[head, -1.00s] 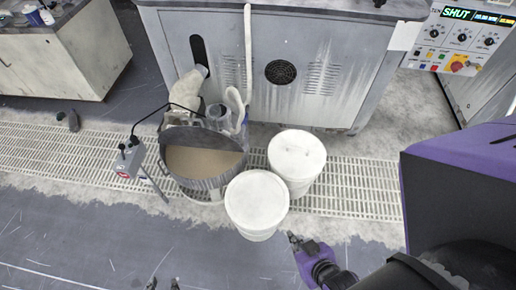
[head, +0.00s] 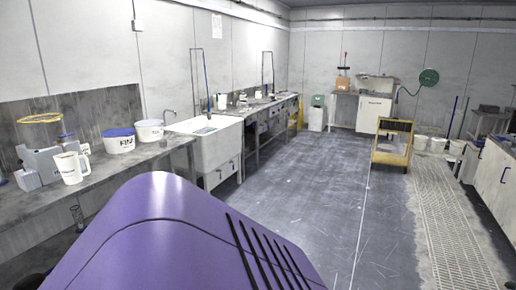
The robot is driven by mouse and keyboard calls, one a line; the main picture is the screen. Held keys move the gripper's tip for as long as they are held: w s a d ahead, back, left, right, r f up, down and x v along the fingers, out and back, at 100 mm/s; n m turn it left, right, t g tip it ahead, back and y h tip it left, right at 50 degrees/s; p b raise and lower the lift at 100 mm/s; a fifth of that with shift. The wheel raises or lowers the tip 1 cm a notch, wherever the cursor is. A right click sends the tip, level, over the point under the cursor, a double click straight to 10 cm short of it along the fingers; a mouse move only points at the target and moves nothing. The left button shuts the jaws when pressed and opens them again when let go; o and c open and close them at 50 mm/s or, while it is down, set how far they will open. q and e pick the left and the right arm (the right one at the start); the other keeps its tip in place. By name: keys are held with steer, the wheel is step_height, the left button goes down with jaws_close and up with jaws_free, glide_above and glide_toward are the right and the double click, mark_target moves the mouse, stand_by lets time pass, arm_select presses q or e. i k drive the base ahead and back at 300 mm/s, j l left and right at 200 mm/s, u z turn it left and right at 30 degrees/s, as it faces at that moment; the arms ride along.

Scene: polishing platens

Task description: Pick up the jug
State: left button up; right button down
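A white jug (head: 70,168) with a handle on its right side and dark lettering stands upright on the grey bench (head: 110,170) at the left of the head view. It stands near the bench's front edge, and nothing of mine touches it. Neither of my grippers can be made out in the head view. A large purple part of my own body fills the lower left and hides the floor and part of the bench front.
Beside the jug are a grey box-like device (head: 42,163), a blue-lidded tub (head: 118,141) and a white tub (head: 149,130). A white sink (head: 212,145) follows. A yellow-framed cart (head: 392,143) stands farther back. The middle floor (head: 330,190) is clear.

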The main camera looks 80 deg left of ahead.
mark_target(69, 163)
steer(key=u, duration=3.95)
steer(key=i+j, duration=0.25)
steer(key=i, duration=0.15)
steer(key=i+j, duration=0.2)
steer(key=i, duration=0.2)
steer(key=i+j+u, duration=0.1)
steer(key=i+j, duration=0.15)
steer(key=i, duration=0.15)
steer(key=i+j, duration=0.2)
steer(key=i, duration=0.2)
